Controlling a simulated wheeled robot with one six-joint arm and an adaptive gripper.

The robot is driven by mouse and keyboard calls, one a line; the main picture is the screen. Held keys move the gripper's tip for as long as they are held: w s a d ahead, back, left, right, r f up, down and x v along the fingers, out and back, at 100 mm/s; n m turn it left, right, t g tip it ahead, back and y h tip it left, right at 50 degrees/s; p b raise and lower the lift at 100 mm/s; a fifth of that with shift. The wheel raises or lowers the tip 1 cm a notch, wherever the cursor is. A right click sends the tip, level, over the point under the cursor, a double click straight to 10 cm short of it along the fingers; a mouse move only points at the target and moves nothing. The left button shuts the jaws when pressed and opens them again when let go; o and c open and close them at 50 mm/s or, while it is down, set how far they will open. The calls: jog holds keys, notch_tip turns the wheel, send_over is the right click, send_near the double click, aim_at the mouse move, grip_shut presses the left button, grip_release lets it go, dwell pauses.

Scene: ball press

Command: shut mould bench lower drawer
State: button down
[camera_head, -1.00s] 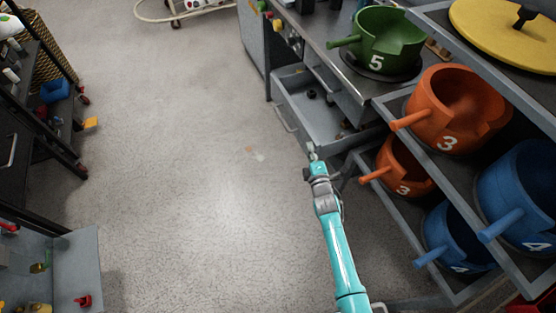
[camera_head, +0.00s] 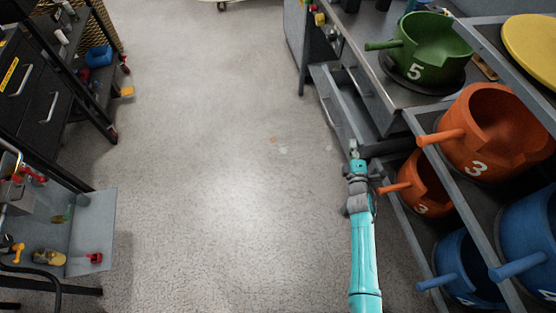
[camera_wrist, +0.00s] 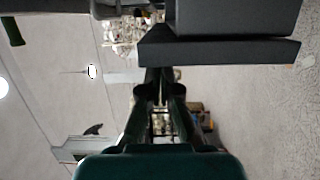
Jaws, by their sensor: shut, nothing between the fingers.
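The mould bench (camera_head: 372,62) stands at the upper right. Its grey lower drawer (camera_head: 349,108) stands partly out from under the worktop, with a strip of its inside showing. My gripper (camera_head: 354,149) is shut and empty at the near end of the drawer front, and I cannot tell whether it touches. In the wrist view my gripper fingers (camera_wrist: 160,78) are together, pointing at a dark grey block-shaped part (camera_wrist: 220,45) that I cannot name for certain.
A rack of orange moulds (camera_head: 490,130) and blue moulds (camera_head: 462,265) stands close right of my arm. A green mould (camera_head: 430,48) sits on the bench top. Black drawers (camera_head: 45,105) and a grey open tray (camera_head: 90,235) line the left. The middle floor is clear.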

jog(key=shift+r, duration=0.1)
notch_tip(320, 180, up, 10)
jog(key=shift+f, duration=0.25)
dwell(1.2)
jog(key=shift+r, duration=0.1)
jog(key=shift+w+a, duration=0.1)
